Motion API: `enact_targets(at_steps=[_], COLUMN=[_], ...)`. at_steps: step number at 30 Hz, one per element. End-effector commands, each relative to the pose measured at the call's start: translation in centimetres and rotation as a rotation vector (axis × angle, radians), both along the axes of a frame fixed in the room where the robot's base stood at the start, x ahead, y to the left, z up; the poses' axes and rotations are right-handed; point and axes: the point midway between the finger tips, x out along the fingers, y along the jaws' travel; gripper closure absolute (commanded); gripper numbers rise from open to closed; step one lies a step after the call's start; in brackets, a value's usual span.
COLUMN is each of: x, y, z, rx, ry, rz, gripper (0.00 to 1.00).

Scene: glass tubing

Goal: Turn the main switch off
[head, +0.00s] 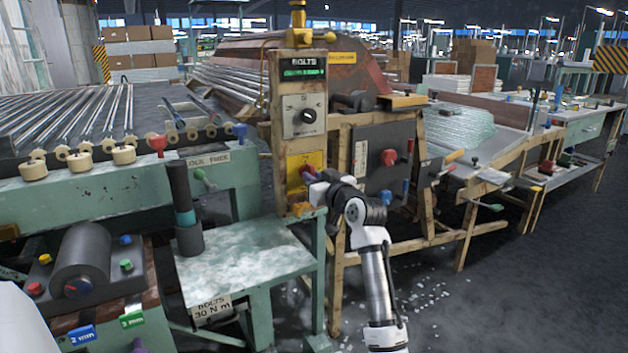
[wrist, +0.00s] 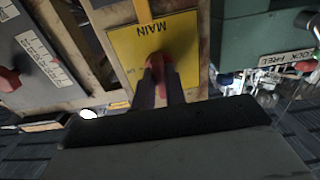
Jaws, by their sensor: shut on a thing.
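The main switch is a red handle on a yellow plate (head: 305,161) on the wooden post, below a grey dial panel. In the wrist view the yellow plate (wrist: 148,45) reads MAIN upside down, and the red switch handle (wrist: 156,63) lies between my fingers. My gripper (head: 308,176) reaches the plate from the lower right. It also shows in the wrist view (wrist: 158,80), its fingers shut on the red handle. The fingers hide part of the handle, so its exact setting is hard to tell.
A grey box with a red knob (head: 389,157) stands right of the post. A black dial (head: 308,116) is above the plate. A green bench (head: 245,262) with a dark cylinder (head: 185,210) stands at left. Open floor (head: 470,310) lies at right.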

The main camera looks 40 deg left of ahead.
Motion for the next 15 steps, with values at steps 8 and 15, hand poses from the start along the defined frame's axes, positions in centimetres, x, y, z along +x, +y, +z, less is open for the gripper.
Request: enact_targets(at_steps=[8,15], x=[-0.04,-0.03], y=[0.01,0.01], z=[-0.13,-0.11], rx=[-0.005,-0.004], ry=[-0.005,-0.005], rz=[0.001,0.001], gripper=[1.0,0.72])
